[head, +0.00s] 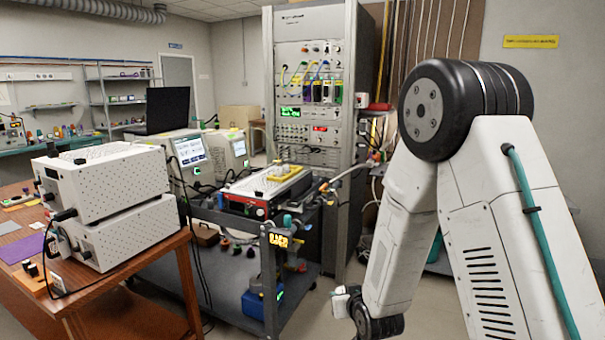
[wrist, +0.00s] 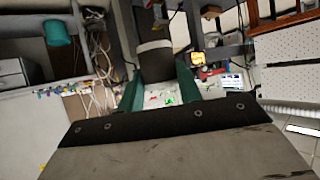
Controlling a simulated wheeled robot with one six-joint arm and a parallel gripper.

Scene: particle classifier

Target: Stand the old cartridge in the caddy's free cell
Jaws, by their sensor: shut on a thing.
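In the wrist view my gripper (wrist: 159,82) shows two teal fingers shut on a grey cylinder with a pale band (wrist: 155,62). It looks like the old cartridge; its far end runs into dark background and is hard to make out. In the head view my arm hangs at the right and its end drops toward the bottom edge; the fingers and the held cylinder are not clear there. I cannot pick out the caddy or its free cell with certainty in either view.
A dark cart (head: 235,262) with instruments stands at the centre, in front of a tall grey rack (head: 308,150). A wooden table (head: 120,268) with stacked white boxes (head: 110,185) is at the left. Floor shows between the cart and my arm.

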